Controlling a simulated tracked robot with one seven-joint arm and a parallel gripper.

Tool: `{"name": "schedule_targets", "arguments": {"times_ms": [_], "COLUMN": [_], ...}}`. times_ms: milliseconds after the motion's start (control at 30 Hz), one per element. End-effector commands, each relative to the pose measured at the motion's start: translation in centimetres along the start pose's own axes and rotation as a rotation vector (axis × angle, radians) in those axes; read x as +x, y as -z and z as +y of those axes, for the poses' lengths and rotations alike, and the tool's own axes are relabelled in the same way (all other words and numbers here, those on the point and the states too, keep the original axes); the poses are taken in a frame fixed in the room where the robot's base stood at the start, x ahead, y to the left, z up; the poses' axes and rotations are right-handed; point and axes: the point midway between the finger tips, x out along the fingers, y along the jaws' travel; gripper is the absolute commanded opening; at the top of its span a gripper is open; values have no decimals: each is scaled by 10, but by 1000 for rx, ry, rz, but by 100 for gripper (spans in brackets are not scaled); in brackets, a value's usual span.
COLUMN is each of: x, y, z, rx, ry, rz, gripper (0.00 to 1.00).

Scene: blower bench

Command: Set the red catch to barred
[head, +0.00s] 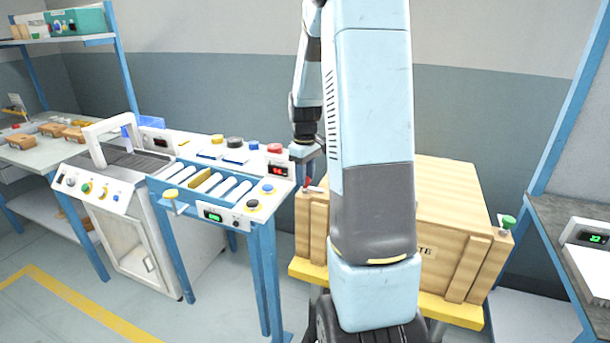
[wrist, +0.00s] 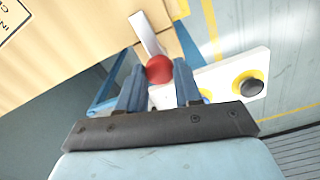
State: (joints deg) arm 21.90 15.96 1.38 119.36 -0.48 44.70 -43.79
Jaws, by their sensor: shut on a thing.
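The red catch shows in the wrist view as a round red knob (wrist: 160,69) on a pale metal lever (wrist: 146,33) that runs up to the edge of the wooden crate. My gripper (wrist: 160,80) has its two blue fingers on either side of the knob and is shut on it. In the head view my gripper (head: 307,168) is at the crate's upper left edge, and a little of the red catch (head: 308,184) shows below it. My arm hides part of the crate. I cannot read any mark for the catch's setting.
The wooden crate (head: 455,190) stands on a yellow base (head: 450,310), with a green knob (head: 508,221) at its right edge. A blue roller bench (head: 190,200) with buttons is close on the left. A grey bench (head: 575,225) stands at the right.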

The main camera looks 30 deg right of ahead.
Motion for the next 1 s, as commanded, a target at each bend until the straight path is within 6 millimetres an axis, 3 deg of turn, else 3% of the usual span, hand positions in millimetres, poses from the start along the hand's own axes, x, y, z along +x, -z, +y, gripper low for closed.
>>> {"name": "schedule_targets", "arguments": {"times_ms": [267, 300, 533, 833, 1000], "x": [0, 0, 0, -2, -18], "y": [-1, -1, 0, 0, 0], "z": [1, 1, 1, 0, 1], "rx": [-6, -5, -5, -5, -5], "ry": [-2, -2, -1, -1, -3], "rz": [0, 0, 0, 0, 2], "gripper": [3, 36, 58, 59, 59]}}
